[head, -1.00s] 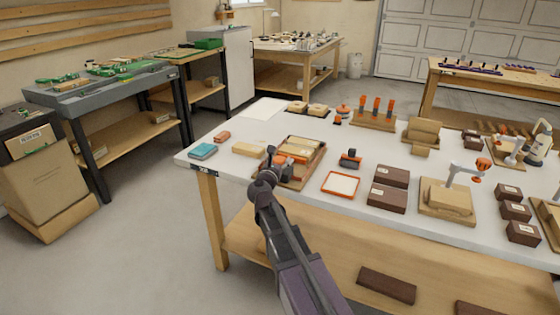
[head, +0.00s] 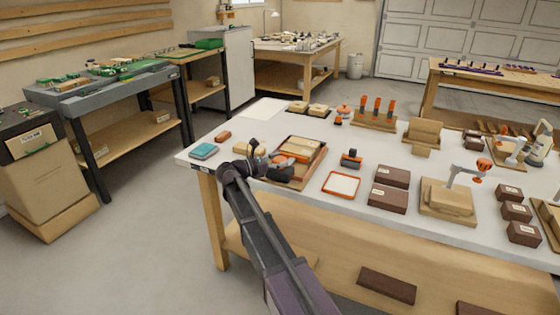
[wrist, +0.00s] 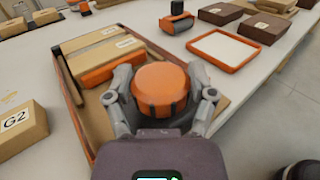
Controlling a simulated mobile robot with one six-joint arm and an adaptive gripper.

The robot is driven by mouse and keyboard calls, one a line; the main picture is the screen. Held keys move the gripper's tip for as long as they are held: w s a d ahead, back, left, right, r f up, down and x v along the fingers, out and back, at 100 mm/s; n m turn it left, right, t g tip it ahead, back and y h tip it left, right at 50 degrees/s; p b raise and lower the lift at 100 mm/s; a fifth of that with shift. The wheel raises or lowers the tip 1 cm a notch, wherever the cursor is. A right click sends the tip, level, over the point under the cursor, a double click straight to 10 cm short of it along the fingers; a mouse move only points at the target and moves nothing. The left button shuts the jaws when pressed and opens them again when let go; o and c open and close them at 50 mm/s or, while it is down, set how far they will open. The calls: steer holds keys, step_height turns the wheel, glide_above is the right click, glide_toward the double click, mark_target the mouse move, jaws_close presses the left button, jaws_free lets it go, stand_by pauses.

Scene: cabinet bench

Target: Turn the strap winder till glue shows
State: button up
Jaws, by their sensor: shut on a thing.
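The strap winder (wrist: 160,88) shows in the wrist view as a round orange knob with dark marks on its side. My gripper (wrist: 160,100) has its two grey fingers closed around it, one on each side. In the head view my gripper (head: 282,170) is at the tray's (head: 316,164) near left side, and my arm hides the winder there. I cannot make out any glue.
A box marked G2 (wrist: 20,130) lies left of the tray. An orange-rimmed white pad (head: 341,185), a dark orange-based tool (head: 351,158) and dark brown boxes (head: 388,198) stand to the right. A teal box (head: 204,151) lies near the bench's left corner.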

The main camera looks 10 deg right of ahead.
steer(key=m+g, duration=0.2)
steer(key=g, duration=0.1)
steer(key=m+g, duration=0.2)
steer(key=g, duration=0.1)
steer(key=shift+w+d+g+h, duration=0.1)
steer(key=shift+w+g+h, duration=0.05)
steer(key=shift+g+h, duration=0.15)
steer(key=shift+s+d+m+g, duration=0.1)
steer(key=shift+s+m+g, duration=0.1)
steer(key=shift+m+g, duration=0.75)
steer(key=shift+g, duration=0.25)
steer(key=o, duration=1.1)
steer(key=shift+d, duration=0.1)
steer(key=shift+c, duration=0.2)
